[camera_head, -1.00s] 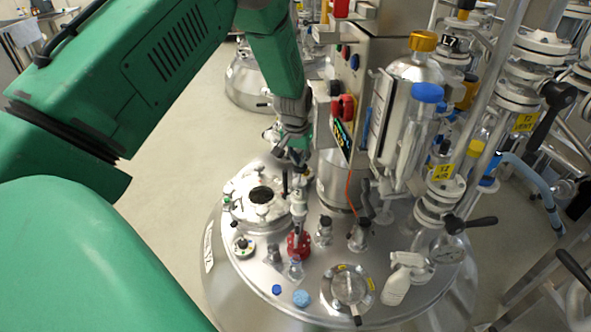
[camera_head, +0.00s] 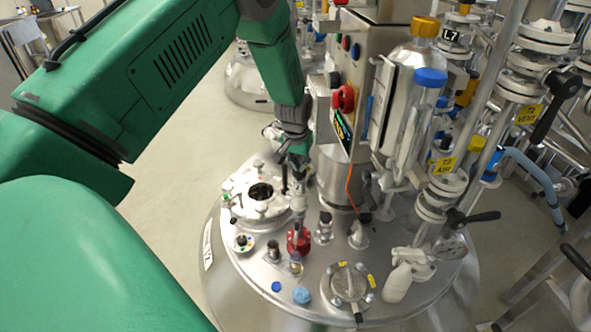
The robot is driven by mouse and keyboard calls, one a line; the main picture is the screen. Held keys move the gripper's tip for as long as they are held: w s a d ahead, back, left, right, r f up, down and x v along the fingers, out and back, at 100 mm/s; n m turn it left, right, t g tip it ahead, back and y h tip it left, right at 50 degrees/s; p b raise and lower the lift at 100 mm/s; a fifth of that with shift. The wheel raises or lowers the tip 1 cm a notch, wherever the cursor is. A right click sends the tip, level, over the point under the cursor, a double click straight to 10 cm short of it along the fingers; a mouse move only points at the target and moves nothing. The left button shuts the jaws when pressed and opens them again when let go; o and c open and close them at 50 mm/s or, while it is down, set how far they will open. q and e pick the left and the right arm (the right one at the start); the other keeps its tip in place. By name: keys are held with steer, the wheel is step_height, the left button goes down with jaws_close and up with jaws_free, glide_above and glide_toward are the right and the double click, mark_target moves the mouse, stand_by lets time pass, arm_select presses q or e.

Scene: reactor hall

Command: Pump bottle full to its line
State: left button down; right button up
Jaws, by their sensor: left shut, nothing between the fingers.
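A small clear bottle (camera_head: 296,268) stands on the vessel lid below a red fitting (camera_head: 298,241). It looks yellowish low down, but its fill line is too small to make out. A slim grey pump-like stem (camera_head: 298,205) rises above the red fitting. My left gripper (camera_head: 297,170) points down just above this stem, shut and empty. I cannot tell whether it touches the stem. My right gripper is not in view.

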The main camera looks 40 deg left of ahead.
arm_select(q)
steer(key=shift+s, duration=0.1)
steer(key=shift+r+p, duration=2.8)
steer(key=shift+r, duration=0.45)
steer(key=shift+f, duration=0.15)
steer(key=shift+f+b, duration=1.95)
steer(key=shift+f, duration=1.3)
steer(key=shift+r, duration=0.2)
steer(key=shift+r+p, duration=2.75)
steer(key=shift+r, duration=0.45)
